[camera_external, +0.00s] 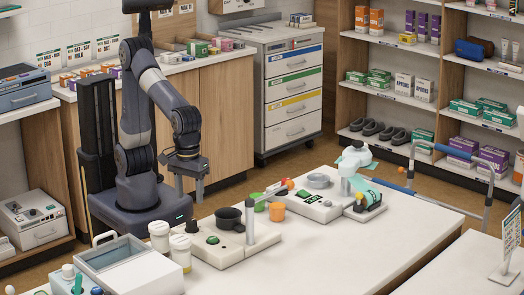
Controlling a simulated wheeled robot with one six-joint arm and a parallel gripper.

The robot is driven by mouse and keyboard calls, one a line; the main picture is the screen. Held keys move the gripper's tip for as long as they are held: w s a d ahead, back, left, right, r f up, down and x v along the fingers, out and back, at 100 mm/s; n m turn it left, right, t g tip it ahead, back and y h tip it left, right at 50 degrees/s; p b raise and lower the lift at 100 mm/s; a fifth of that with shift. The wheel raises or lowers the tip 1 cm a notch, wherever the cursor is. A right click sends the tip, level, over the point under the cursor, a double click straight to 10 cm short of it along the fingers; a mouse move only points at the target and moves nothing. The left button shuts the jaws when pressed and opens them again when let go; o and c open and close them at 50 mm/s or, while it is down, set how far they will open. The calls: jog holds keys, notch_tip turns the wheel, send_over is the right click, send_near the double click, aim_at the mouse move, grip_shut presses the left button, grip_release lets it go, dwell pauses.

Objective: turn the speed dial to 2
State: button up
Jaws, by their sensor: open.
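The speed dial cannot be made out for certain. A white device (309,209) on the white table (330,253) has a green display (314,197) and a small dark round part (328,203) that may be a dial; its marks are too small to read. To its left, a pale base unit (232,250) carries a small green knob (212,240), a black cup (229,218) and a grey post. My gripper (188,192) points down, open and empty, behind and left of both units, apart from them.
White-capped jars (180,252) and an open-topped box (125,262) stand at the table's front left. Orange (277,211) and green cups sit between the units. A teal-topped device (356,170) stands at right. The table's front right is clear.

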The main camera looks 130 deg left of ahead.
aim_at(191, 220)
notch_tip(191, 220, down, 8)
jog(key=shift+r, duration=0.1)
dwell(0.4)
jog(key=c, duration=1)
